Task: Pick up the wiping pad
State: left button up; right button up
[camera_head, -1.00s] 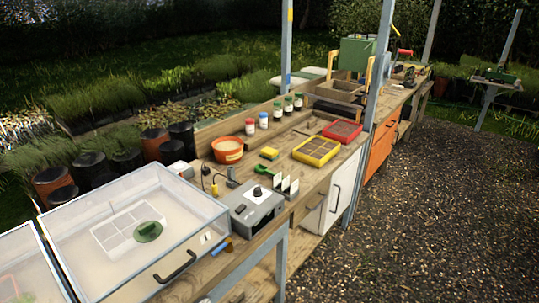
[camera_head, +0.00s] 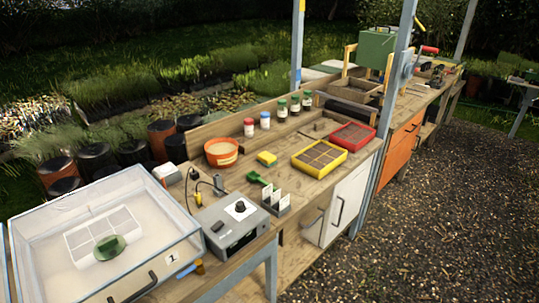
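A small yellow block with a green layer (camera_head: 266,158), which looks like the wiping pad, lies on the wooden bench. It sits between the orange tub (camera_head: 221,152) and the yellow-rimmed tray (camera_head: 319,158), apart from both. Nothing covers it. Neither of my grippers is in view.
A clear-lidded box (camera_head: 180,246) with a round green piece (camera_head: 110,247) fills the bench's near left. A grey device (camera_head: 238,221), a green scoop (camera_head: 257,178) and a holder with white cards (camera_head: 276,203) stand in front of the pad. Small bottles (camera_head: 265,121) line the back. A post (camera_head: 393,100) rises at right.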

aim_at(267, 159)
jog(key=i+l, duration=0.2)
jog(key=l, duration=0.15)
jog(key=i+l+u, duration=0.15)
jog(key=i+l, duration=0.2)
jog(key=l, duration=0.3)
jog(key=u, duration=0.05)
